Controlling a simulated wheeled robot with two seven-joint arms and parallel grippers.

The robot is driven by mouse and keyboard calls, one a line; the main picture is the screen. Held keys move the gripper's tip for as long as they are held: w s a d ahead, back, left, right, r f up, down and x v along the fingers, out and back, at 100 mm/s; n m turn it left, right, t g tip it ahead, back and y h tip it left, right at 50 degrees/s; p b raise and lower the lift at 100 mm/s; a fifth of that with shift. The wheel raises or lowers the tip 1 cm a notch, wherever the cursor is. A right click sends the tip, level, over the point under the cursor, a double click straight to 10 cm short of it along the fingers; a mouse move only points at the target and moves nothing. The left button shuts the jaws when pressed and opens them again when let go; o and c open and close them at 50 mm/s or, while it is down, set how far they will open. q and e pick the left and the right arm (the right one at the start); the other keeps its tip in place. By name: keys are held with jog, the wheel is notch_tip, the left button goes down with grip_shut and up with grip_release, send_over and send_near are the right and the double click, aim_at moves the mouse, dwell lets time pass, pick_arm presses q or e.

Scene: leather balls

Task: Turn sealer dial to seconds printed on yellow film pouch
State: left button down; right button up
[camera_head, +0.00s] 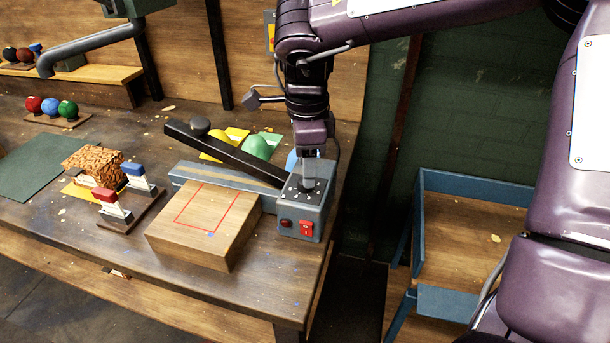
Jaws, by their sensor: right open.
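The sealer has a long dark lever arm (225,150) over a grey base (215,180) and a grey control box (318,212) at its right end. The box has a dial (305,187) on its top plate. My left gripper is not in view.
Green (258,147) and blue (292,160) items lie beside the yellow pouch. A wooden block with a red outline (205,222) stands before the sealer. A blue-edged cart (470,189) stands right of the bench.

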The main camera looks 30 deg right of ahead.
jog(key=f, duration=0.2)
jog(key=shift+w+f, duration=0.3)
jog(key=shift+f, duration=0.3)
jog(key=shift+s, duration=0.1)
jog(key=c, duration=1)
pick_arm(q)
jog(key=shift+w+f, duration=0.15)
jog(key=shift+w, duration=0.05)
pick_arm(e)
jog(key=shift+o, duration=0.2)
